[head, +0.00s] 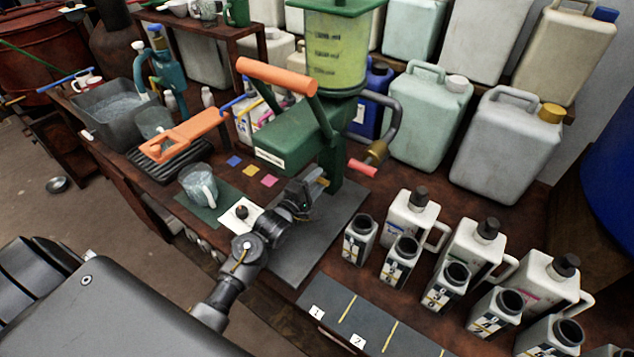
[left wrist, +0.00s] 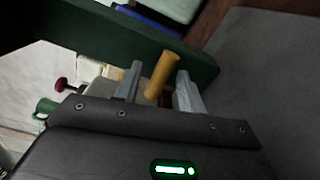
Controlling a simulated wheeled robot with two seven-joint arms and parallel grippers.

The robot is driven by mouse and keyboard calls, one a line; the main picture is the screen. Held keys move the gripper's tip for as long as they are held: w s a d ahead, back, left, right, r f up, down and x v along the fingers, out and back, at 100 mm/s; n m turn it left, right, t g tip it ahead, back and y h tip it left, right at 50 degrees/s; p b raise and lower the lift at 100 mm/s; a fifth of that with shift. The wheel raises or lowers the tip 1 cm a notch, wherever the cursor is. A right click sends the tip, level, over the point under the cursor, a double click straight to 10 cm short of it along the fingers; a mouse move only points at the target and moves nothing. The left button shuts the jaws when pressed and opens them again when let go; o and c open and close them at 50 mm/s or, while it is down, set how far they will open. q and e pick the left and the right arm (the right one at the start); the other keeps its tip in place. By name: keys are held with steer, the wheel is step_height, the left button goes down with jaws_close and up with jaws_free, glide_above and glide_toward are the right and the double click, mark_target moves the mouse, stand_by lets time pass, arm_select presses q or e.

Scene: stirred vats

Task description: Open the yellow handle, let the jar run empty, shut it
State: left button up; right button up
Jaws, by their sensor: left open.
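The clear jar (head: 336,50) holds yellow-green liquid and sits on top of the green stand (head: 300,135). The yellow handle (head: 323,182) is low on the stand, partly hidden by my gripper in the head view. In the left wrist view the yellow handle (left wrist: 162,75) stands up between two grey fingers. My left gripper (head: 314,186) is open, with a finger on each side of the handle; the wrist view also shows the gripper (left wrist: 158,86). Whether a finger touches the handle I cannot tell. My right gripper is not in view.
Orange levers (head: 277,76) and a bent arm with a red grip (head: 362,167) jut from the stand. A glass mug (head: 198,184) stands on a green mat to the left. Several white bottles (head: 410,215) fill the right front, and large canisters (head: 506,138) the back.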

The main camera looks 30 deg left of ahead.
arm_select(q)
steer(key=shift+c, duration=0.4)
jaws_close()
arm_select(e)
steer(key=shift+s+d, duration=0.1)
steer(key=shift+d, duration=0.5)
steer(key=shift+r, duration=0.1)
